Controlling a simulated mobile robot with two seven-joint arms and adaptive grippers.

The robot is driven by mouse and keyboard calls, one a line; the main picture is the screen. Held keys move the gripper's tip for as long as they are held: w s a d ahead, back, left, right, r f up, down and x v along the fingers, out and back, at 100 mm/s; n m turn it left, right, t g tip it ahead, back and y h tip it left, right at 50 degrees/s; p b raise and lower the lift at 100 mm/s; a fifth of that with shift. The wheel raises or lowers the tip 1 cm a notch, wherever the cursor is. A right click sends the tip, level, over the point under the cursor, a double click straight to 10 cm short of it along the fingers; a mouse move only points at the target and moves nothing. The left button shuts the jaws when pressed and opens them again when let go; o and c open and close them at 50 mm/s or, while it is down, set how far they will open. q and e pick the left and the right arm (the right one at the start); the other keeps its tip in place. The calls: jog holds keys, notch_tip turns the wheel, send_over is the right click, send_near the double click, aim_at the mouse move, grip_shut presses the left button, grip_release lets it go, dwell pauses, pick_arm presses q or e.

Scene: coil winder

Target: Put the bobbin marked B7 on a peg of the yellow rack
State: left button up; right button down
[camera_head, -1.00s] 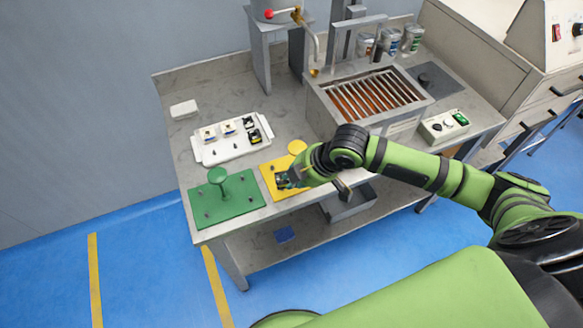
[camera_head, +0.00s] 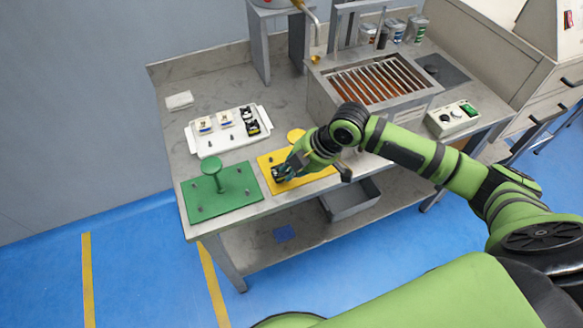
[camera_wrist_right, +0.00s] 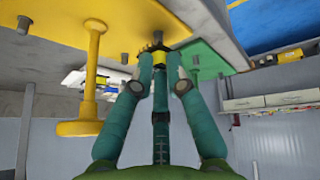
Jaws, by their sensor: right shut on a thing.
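The yellow rack (camera_head: 325,183) is a flat plate with a tall round-topped post (camera_head: 296,135) and short pegs, at the front of the bench beside the green rack. My right gripper (camera_head: 284,172) is low over the left part of the yellow rack. It is shut on a small dark bobbin (camera_head: 278,174). In the right wrist view the fingertips (camera_wrist_right: 159,63) close on a black and yellow bobbin (camera_wrist_right: 158,57), close to the yellow plate (camera_wrist_right: 150,15). I cannot read its mark or tell whether it sits on a peg. My left gripper is out of view.
The green rack (camera_head: 238,199) with a round-topped post is left of the yellow one. A white tray (camera_head: 213,143) behind holds white and black bobbins. A slatted heater box (camera_head: 378,92) and a control box (camera_head: 453,117) stand to the right.

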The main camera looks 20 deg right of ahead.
jog(key=shift+f, duration=0.2)
dwell(0.5)
jog(key=shift+f+b, duration=0.35)
jog(key=shift+f, duration=0.55)
jog(key=c, duration=1.2)
grip_release()
jog(key=shift+o, duration=0.2)
jog(key=v, duration=1.2)
